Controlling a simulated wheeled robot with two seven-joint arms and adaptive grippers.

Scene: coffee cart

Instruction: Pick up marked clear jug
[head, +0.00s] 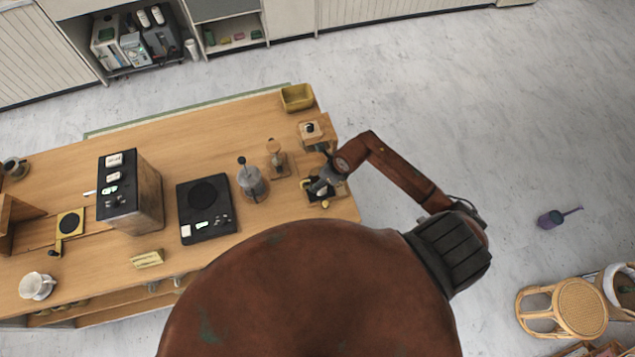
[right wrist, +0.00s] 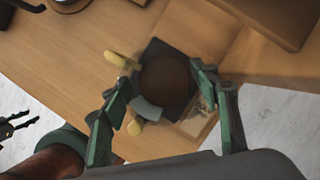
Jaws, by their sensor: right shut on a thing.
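My right gripper (head: 322,186) reaches down at the right end of the wooden counter. In the right wrist view its green-edged fingers (right wrist: 160,92) stand on both sides of a dark brown round thing (right wrist: 166,80) and are shut on it. A grey piece shows at that thing's lower side, above a black base. I cannot tell whether it is the marked clear jug, and I see no mark. A clear glass vessel with a dark plunger knob (head: 251,183) stands upright on the counter, left of the gripper and apart from it.
A black scale-like device (head: 205,222) and a tall black-fronted box (head: 140,195) stand further left. A small wooden stand (head: 278,160) and a block-shaped grinder (head: 313,133) are close to the gripper. A yellow bin (head: 297,97) sits at the back corner.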

